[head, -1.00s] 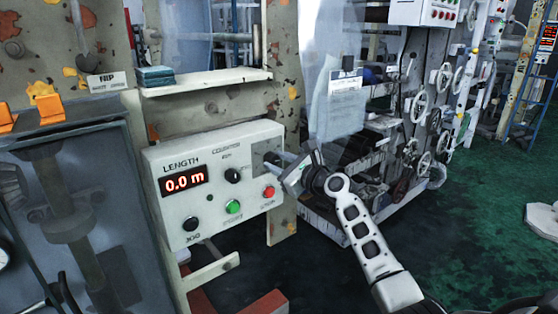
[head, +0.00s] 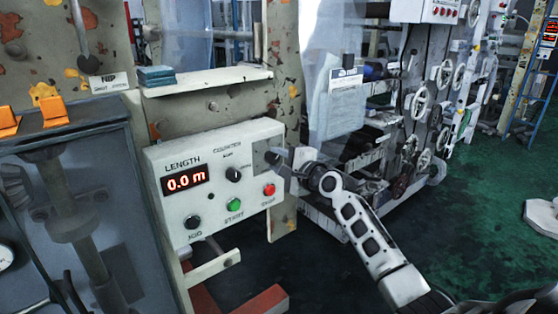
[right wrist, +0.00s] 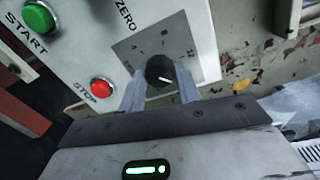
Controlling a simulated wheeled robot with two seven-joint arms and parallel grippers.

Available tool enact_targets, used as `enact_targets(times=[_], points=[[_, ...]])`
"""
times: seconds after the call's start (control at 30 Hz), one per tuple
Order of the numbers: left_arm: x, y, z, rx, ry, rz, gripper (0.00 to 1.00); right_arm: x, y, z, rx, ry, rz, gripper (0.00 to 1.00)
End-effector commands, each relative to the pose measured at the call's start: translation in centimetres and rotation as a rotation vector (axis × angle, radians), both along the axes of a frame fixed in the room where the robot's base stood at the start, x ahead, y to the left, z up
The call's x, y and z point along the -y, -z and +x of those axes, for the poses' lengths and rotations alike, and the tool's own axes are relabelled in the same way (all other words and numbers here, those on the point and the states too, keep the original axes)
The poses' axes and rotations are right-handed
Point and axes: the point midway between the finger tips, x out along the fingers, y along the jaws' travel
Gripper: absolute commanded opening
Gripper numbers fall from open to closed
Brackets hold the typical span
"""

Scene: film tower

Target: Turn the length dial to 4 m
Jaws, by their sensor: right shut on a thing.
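The white control box (head: 160,160) carries a red display (head: 186,179) reading 0.0 m under the word LENGTH. My right gripper (head: 278,158) is at the box's right end and largely covers the dial in the head view. In the right wrist view its fingers (right wrist: 162,84) are shut on the dial, one on each side. My left gripper is not in view.
Near the dial are a red STOP button (head: 269,190), a green START button (head: 234,205), a black JOG button (head: 192,222) and a black counter knob (head: 233,174). A shelf (head: 205,82) is above the box. Machine rollers and handwheels stand to the right.

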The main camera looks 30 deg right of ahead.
Motion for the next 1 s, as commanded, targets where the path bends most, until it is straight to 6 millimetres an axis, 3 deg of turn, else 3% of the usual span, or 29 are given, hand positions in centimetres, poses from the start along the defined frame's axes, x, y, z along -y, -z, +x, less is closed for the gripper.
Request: enact_targets(times=[1.0], points=[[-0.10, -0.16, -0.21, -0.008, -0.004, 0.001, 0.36, -0.24, 0.20, -0.05, 0.073, -0.002, -0.966, 0.10]])
